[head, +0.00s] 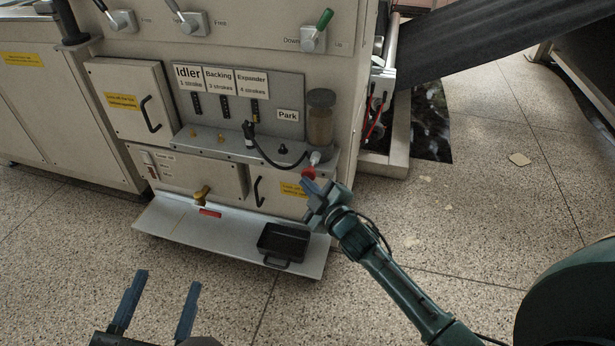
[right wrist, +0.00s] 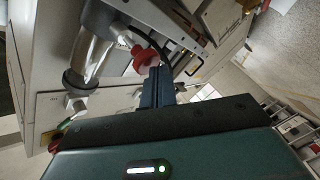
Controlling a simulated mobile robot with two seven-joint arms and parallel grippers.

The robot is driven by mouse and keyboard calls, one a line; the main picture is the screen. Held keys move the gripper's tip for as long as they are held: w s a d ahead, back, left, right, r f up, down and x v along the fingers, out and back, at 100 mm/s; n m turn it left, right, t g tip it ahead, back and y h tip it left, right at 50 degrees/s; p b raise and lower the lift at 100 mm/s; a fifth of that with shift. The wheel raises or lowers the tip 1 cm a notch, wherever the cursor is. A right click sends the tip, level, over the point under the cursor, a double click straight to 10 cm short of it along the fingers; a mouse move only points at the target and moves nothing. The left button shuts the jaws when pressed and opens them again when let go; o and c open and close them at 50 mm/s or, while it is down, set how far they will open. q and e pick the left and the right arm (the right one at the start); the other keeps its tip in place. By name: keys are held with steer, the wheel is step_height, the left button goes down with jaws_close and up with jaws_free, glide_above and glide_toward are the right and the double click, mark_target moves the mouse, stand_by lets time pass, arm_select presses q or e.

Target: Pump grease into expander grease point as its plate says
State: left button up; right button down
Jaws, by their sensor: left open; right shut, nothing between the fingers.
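The plate labelled "Expander 4 strokes" (head: 252,84) is on the grey panel, right of the Idler (head: 188,77) and Backing (head: 219,80) plates. A black hose's coupler (head: 249,131) stands upright below the Expander plate, seemingly on that grease point; the contact is too small to tell. The hose (head: 265,155) runs right to the pump under a grease jar (head: 320,118). The pump's red knob (head: 309,173) also shows in the right wrist view (right wrist: 145,60). My right gripper (head: 311,188) is shut and empty, close by the knob. My left gripper (head: 167,278) is open and empty, low in front.
The Park post (head: 283,149) stands empty on the ledge. A shelf below (head: 170,222) holds a black tray (head: 283,243), a brass fitting (head: 202,195) and a red item (head: 210,213). Levers (head: 316,36) are above.

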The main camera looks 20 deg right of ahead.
steer(key=shift+w+d, duration=0.6)
steer(key=shift+w, duration=0.3)
stand_by(1.0)
steer(key=s+a, duration=0.1)
steer(key=s+a+p, duration=0.1)
steer(key=s, duration=0.1)
stand_by(0.6)
